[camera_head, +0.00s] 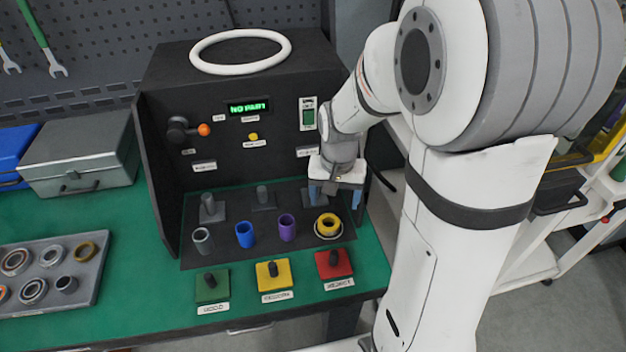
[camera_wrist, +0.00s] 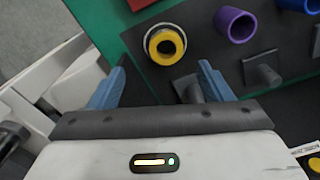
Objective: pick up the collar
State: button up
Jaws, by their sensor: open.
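No part is legibly marked as the collar. A likely one is the thick yellow ring with a dark centre (camera_head: 327,224), sitting in a pale round base at the right end of the front row on the black test bench. In the wrist view the yellow ring (camera_wrist: 154,46) lies beyond the fingertips, roughly between their lines. My gripper (camera_head: 336,196) is open and empty, with blue fingers, above and behind the ring. In the wrist view my gripper (camera_wrist: 162,72) spans a grey peg (camera_wrist: 187,88), which is close to the right finger; contact cannot be told.
Purple (camera_head: 287,227), blue (camera_head: 245,235) and grey (camera_head: 203,240) sleeves stand left of the ring. Grey pegs on blocks (camera_head: 211,208) stand behind. Green, yellow (camera_head: 273,275) and red (camera_head: 334,264) knob blocks are in front. The machine's upright panel (camera_head: 250,145) blocks the back.

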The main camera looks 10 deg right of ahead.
aim_at(329, 226)
jog(key=shift+m, duration=0.3)
jog(key=shift+w+a+f, duration=0.1)
jog(key=shift+w+f, duration=0.2)
jog(key=shift+f, duration=1.3)
jog(key=shift+w+f, duration=0.35)
jog(key=shift+f, duration=1.3)
jog(key=shift+w+a+f, duration=0.1)
jog(key=shift+w+f, duration=0.2)
jog(key=shift+f, duration=1.3)
jog(key=shift+c, duration=0.5)
jog(key=c, duration=1.3)
